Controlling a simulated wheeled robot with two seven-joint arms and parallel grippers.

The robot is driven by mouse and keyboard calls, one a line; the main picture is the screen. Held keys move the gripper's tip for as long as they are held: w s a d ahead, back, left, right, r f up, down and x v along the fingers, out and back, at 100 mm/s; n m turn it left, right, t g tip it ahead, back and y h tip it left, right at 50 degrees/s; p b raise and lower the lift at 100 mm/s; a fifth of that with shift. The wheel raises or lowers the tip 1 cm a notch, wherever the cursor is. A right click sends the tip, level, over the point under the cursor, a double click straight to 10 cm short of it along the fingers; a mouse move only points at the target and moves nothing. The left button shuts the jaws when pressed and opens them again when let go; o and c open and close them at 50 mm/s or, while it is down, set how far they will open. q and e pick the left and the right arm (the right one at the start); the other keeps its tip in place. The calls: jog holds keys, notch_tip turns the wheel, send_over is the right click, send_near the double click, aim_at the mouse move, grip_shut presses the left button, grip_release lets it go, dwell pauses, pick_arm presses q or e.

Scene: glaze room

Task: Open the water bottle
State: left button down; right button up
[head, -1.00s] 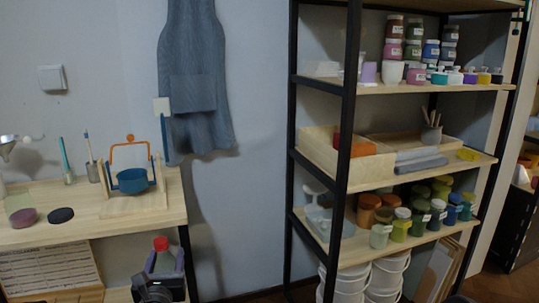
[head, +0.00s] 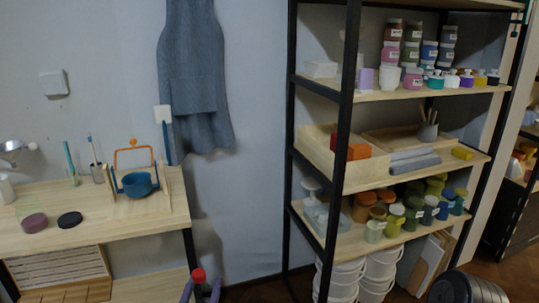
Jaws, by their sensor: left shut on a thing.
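The water bottle shows only by its red cap (head: 198,275) at the bottom edge of the head view, left of centre. The cap sits on top, and the bottle's body is mostly cut off below the frame. My left gripper (head: 201,290) is shut on the bottle, with a purple-blue finger on either side just below the cap. The bottle looks roughly upright, held in front of the right end of the wooden table. My right gripper is not in view.
The wooden table (head: 100,231) at left holds a blue bowl (head: 137,185) and small tools. A black-framed shelf (head: 345,160) at right is full of jars, with white buckets (head: 345,280) below.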

pick_arm(q)
notch_tip(320, 180, up, 7)
jog(key=a+y+p, duration=0.1)
jog(key=a, duration=0.2)
jog(key=shift+w+f+n+p, duration=0.15)
jog(key=shift+w+n+p, duration=0.15)
jog(key=shift+w+p, duration=0.05)
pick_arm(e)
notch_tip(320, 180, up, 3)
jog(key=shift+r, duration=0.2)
pick_arm(q)
jog(key=shift+d, duration=0.1)
jog(key=s+d+f+m+g+h, duration=0.2)
jog(key=s+d+f+m+h, duration=0.1)
jog(key=d, duration=0.4)
jog(key=s+d+f+m+g+h, duration=0.2)
jog(key=s+d+f+m+h, duration=0.1)
jog(key=s+d+m+h, duration=0.2)
jog(key=s+d+h, duration=0.2)
jog(key=d+h, duration=0.1)
jog(key=shift+s+d+f+h, duration=0.2)
jog(key=shift+s+f+h, duration=0.1)
jog(key=shift+f, duration=0.1)
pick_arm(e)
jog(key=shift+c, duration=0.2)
